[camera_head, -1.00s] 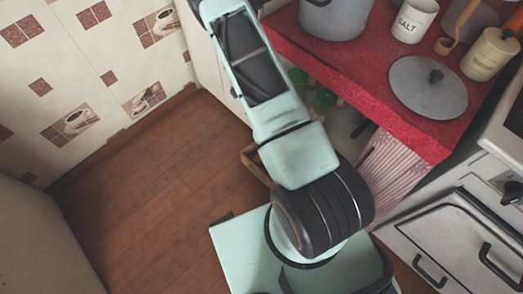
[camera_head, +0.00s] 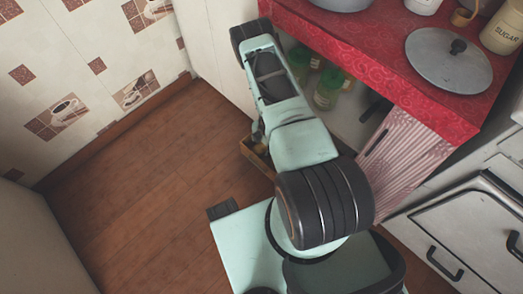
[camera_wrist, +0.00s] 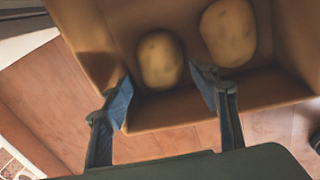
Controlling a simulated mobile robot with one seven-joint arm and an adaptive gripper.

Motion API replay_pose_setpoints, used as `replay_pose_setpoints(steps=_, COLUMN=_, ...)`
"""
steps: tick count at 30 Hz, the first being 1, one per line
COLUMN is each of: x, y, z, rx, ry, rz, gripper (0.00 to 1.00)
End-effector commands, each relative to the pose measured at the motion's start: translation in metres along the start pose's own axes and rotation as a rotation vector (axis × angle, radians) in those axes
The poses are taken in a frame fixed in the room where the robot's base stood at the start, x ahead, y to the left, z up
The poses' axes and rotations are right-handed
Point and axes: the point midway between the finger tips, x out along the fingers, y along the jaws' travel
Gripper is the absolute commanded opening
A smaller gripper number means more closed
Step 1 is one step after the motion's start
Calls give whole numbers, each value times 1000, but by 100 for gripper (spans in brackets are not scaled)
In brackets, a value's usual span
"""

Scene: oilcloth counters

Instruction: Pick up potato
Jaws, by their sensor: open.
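Two potatoes lie in a box in the wrist view: one potato (camera_wrist: 160,60) on the left and a second potato (camera_wrist: 228,32) on the right. The box (camera_wrist: 190,105) has brown walls, and its near wall is towards me. My gripper (camera_wrist: 166,90) is open and empty, its two blue-tipped fingers reaching to the near wall. The left potato lies just beyond the gap between the fingertips. The right fingertip is near the gap between the potatoes. In the head view the box (camera_head: 255,156) shows only partly beside my arm.
The box stands low by the cupboard under the red counter (camera_head: 410,95). Green-lidded jars (camera_head: 328,90) stand on the shelf beside my arm. A pot lid (camera_head: 448,60) lies on the counter. Open wooden floor (camera_head: 140,195) is to the left.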

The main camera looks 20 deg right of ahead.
Motion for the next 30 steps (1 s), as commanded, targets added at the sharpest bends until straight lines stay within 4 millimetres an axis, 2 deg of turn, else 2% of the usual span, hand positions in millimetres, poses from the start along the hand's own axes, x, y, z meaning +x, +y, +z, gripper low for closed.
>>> replay_pose_setpoints(steps=10, x=48, y=-3, z=1, rx=0, ry=1, rz=1, gripper=55)
replay_pose_setpoints(steps=18, x=49, y=-3, z=1, rx=0, ry=0, rz=1, gripper=55)
replay_pose_setpoints(steps=28, x=49, y=-3, z=1, rx=0, ry=0, rz=1, gripper=19)
replay_pose_setpoints(steps=30, x=49, y=-2, z=2, rx=0, ry=0, rz=1, gripper=18)
